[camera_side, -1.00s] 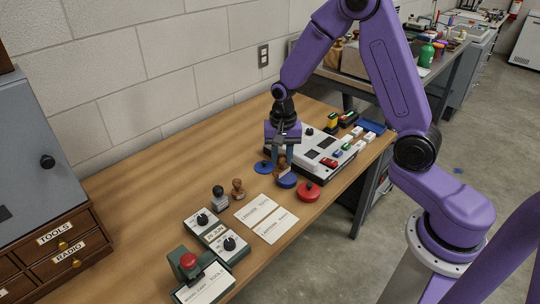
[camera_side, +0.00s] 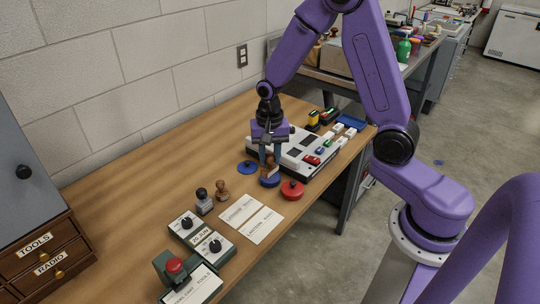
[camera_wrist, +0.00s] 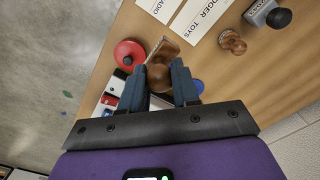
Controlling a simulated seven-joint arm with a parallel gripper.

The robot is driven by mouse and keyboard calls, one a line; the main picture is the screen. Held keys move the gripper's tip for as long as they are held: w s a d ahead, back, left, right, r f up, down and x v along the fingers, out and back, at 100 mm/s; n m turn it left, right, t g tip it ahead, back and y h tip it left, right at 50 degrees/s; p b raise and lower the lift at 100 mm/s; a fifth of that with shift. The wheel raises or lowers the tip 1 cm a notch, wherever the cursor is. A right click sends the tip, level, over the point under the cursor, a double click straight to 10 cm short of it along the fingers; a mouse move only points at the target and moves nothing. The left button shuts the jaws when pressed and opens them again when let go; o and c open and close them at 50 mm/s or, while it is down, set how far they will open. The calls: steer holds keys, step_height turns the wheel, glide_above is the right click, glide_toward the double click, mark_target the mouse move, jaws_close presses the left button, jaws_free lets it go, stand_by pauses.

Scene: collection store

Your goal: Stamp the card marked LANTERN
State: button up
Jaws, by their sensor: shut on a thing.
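My gripper (camera_side: 269,160) is shut on a wooden-handled stamp (camera_side: 268,171), which also shows between the fingers in the wrist view (camera_wrist: 160,75). Two white cards lie side by side on the bench. The nearer card (camera_side: 258,226) seems to read LANTERN in small print; its end in the wrist view reads RADIO (camera_wrist: 160,8). The other card (camera_side: 239,211) appears to read LEDGER TOYS, partly cut off in the wrist view (camera_wrist: 200,18).
A second wooden stamp (camera_side: 222,190) and a black-knobbed stamp (camera_side: 203,202) stand left of the cards. A dial box (camera_side: 213,246) and a red-knobbed device (camera_side: 173,267) are nearer. A white console (camera_side: 312,140) stands behind.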

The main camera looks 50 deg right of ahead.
steer(key=w+d+f, duration=0.4)
steer(key=w+d, duration=0.2)
steer(key=d, duration=0.2)
steer(key=shift+w+d+f, duration=0.1)
steer(key=shift+w+f, duration=0.05)
steer(key=shift+f, duration=1.35)
steer(key=shift+w+d+f, duration=0.1)
steer(key=shift+f, duration=1.4)
steer(key=shift+f, duration=0.6)
step_height(320, 180, up, 7)
stand_by(0.7)
